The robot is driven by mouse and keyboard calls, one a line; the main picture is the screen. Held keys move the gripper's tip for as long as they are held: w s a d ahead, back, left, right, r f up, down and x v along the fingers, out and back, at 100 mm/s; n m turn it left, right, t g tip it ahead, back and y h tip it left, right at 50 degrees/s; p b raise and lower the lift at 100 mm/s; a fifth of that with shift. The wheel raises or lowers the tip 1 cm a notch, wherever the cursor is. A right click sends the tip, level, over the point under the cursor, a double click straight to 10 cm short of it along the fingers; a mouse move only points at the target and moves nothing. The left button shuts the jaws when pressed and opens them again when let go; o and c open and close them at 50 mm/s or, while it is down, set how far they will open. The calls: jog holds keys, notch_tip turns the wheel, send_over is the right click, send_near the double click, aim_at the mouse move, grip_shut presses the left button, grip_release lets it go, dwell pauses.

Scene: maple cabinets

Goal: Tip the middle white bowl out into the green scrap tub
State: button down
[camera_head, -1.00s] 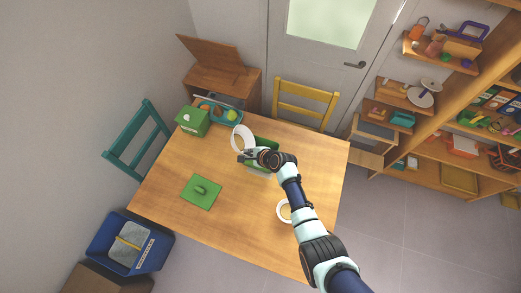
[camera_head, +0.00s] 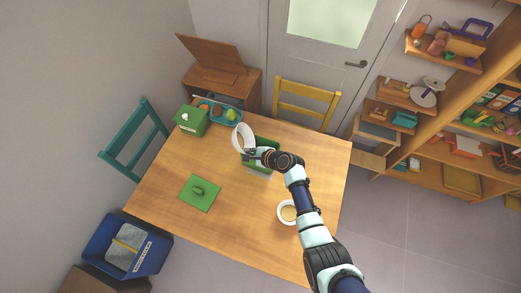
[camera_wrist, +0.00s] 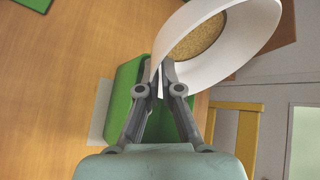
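My gripper (camera_head: 256,153) is shut on the rim of a white bowl (camera_head: 243,134), holding it up near the green tub (camera_head: 266,143). The bowl is steeply tilted on its side. In the wrist view the white bowl (camera_wrist: 212,62) is pinched at its wall between the fingertips (camera_wrist: 168,88), and a tan speckled round patch (camera_wrist: 198,38) shows inside it. The green tub (camera_wrist: 122,98) is open below and behind the fingers; its inside is mostly hidden. A second white bowl (camera_head: 281,210) stands on the table to the right, partly covered by my arm.
A green lid-like square with a handle (camera_head: 200,193) lies at the table's left front. A green box (camera_head: 191,121) and a blue tray (camera_head: 216,119) of fruit-like things are at the back left. A yellow chair (camera_head: 306,95) and teal chair (camera_head: 135,145) flank the table (camera_head: 235,225). The front middle is clear.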

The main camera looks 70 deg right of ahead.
jog(key=shift+s+d+r+m+t+y+b, duration=0.15)
jog(key=shift+t+b, duration=0.45)
jog(key=shift+b, duration=0.75)
jog(key=shift+s+m+t+y+b, duration=0.2)
jog(key=shift+t+b, duration=0.4)
jog(key=shift+b, duration=0.75)
jog(key=shift+s+d+r+m+t+b, duration=0.1)
jog(key=shift+s+d+m+t+b, duration=0.25)
jog(key=shift+b, duration=0.6)
jog(key=shift+s+r+m+t+b, duration=0.1)
jog(key=shift+s+t+b, duration=0.45)
jog(key=shift+b, duration=0.4)
